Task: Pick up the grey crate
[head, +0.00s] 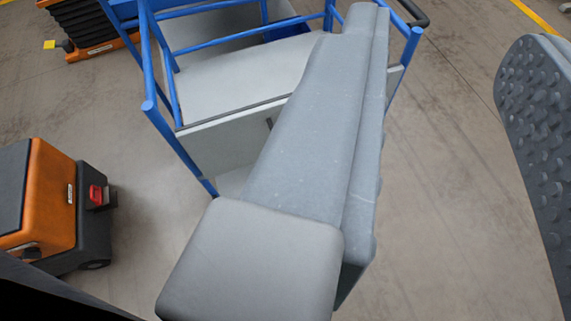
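My gripper (450,60) spans the middle and right of the head view. One long, smooth grey finger runs up the middle, and a grey finger pad with round nubs shows at the right edge. No grey crate can be made out. The long finger covers part of a blue-framed trolley (172,132) with grey decks, so anything behind it is hidden.
An orange and dark grey wheeled machine (50,215) with a red part stands at the left. An orange unit with black bellows (92,25) is at the top left. A blue object (288,30) is on the trolley. The floor at the right is clear.

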